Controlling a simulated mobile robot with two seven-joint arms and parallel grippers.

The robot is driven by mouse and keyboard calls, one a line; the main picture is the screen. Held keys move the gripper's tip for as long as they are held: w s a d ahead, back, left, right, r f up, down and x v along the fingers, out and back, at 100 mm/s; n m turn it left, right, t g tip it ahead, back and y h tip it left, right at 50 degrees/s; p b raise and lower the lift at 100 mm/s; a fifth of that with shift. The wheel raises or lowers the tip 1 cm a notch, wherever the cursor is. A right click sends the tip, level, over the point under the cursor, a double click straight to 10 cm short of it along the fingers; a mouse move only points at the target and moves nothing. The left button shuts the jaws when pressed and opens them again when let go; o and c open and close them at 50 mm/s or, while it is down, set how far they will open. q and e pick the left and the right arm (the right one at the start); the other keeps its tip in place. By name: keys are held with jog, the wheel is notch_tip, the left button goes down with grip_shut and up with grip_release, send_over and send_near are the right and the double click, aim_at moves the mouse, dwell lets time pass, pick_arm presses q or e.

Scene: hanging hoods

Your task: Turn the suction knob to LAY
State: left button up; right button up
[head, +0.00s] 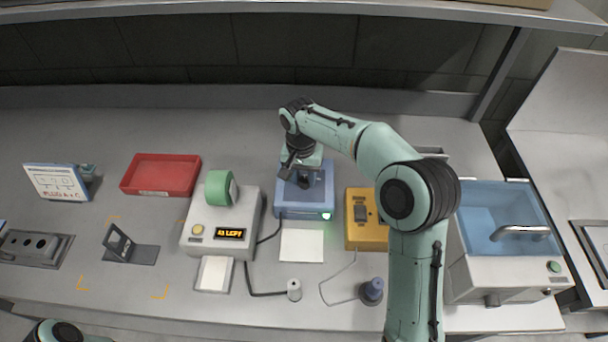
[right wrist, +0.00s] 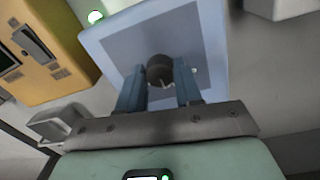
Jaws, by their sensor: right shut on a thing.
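The suction knob (right wrist: 160,69) is a small dark round knob on the top panel of a blue box (head: 305,213), which also fills the upper part of the right wrist view (right wrist: 215,30). My right gripper (head: 303,180) points down over the box. In the right wrist view its two blue fingers (right wrist: 160,80) are closed on either side of the knob. A small pale mark shows on the knob's near edge. No LAY label can be read in either view. My left gripper is out of view; only part of my left arm shows at the bottom left.
A grey label printer (head: 195,240) with a green roll (head: 220,189) stands left of the box. A yellow box (head: 358,239) stands close on its right. A white sheet (head: 302,246) lies in front. A red tray (head: 160,174) and a blue sink unit (head: 480,210) are farther out.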

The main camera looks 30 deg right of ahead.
aim_at(302, 180)
dwell(0.5)
jog(key=o, duration=1)
jog(key=shift+o, duration=0.2)
pick_arm(q)
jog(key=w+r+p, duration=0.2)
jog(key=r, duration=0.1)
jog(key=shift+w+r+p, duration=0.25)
jog(key=shift+p, duration=0.05)
pick_arm(e)
notch_tip(302, 180, up, 13)
jog(key=shift+w+a+r, duration=0.15)
jog(key=shift+w+a, duration=0.1)
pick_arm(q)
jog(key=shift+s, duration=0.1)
